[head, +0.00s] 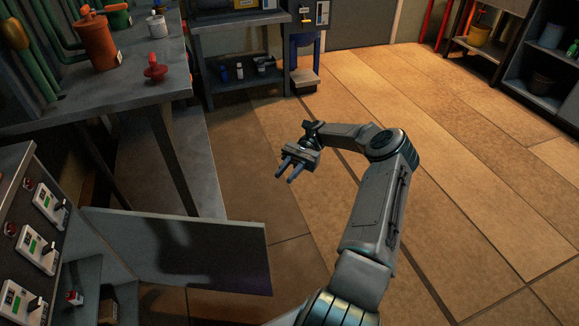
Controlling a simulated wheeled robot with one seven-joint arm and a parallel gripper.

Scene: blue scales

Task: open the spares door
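A flat grey door (215,252), which I take to be the spares door, stands swung out from the cabinet (18,190) at the lower left. No label on it is readable. The cabinet's inside shows behind the door, with a shelf, a small box with a red button (74,298) and a brown box (108,308). My gripper (286,175) is in the air beyond and above the door's free upper corner, apart from it. Its two fingers are spread with a gap between them and hold nothing. A dark shadow falls on the door.
A grey workbench (110,103) with an orange canister (97,43) and a red plunger-like part (155,70) stands at the upper left. The tiled floor (480,190) to the right is clear.

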